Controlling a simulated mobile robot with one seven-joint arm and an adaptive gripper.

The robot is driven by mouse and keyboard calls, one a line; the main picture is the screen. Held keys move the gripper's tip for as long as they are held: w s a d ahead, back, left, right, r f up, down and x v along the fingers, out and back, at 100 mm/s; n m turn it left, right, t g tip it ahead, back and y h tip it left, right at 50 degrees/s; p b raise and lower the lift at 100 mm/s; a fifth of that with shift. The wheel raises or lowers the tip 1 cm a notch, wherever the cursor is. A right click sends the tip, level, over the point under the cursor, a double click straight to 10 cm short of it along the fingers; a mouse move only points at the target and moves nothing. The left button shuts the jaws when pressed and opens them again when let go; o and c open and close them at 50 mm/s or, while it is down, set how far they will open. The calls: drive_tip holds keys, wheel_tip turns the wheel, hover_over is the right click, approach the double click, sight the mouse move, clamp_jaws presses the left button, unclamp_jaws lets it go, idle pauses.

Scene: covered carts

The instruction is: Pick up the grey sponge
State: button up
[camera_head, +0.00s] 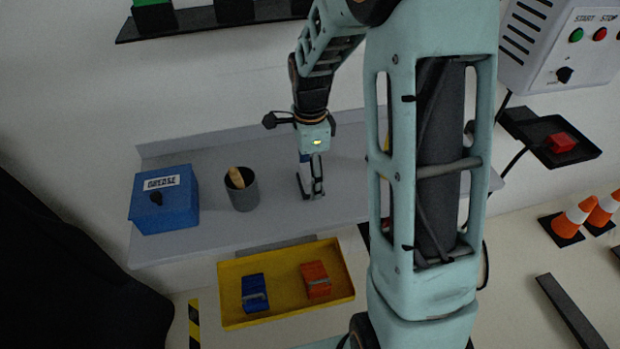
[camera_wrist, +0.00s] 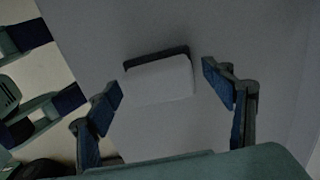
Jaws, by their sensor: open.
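The grey sponge (camera_wrist: 160,82), a pale grey block with a darker far edge, lies on the grey shelf (camera_wrist: 230,30) in the wrist view. My gripper (camera_wrist: 161,79) is open, with one blue-padded finger on each side of the sponge and a gap to each. Whether the fingertips are down at its height is hard to tell. In the head view my gripper (camera_head: 311,192) points down over the shelf (camera_head: 285,225). I cannot make out the sponge there; the gripper seems to hide it.
A grey cup (camera_head: 243,196) holding a tan item (camera_head: 237,177) stands left of my gripper, with a blue box (camera_head: 165,205) further left. A yellow tray (camera_head: 287,309) below the shelf's front edge holds a blue block (camera_head: 254,293) and an orange block (camera_head: 316,279).

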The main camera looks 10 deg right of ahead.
drive_tip(key=c, duration=1.4)
drive_tip(key=shift+c, duration=0.2)
drive_tip(key=shift+r, duration=0.15)
drive_tip(key=shift+r+p, duration=0.55)
drive_tip(key=shift+r, duration=0.1)
wheel_tip(320, 180, up, 2)
drive_tip(key=shift+w+r+p, duration=0.1)
drive_tip(key=shift+r+p, duration=0.05)
drive_tip(key=shift+p, duration=0.7)
drive_tip(key=s+r+p, duration=0.5)
drive_tip(key=s+r, duration=0.4)
drive_tip(key=s, duration=0.5)
drive_tip(key=shift+p, duration=0.35)
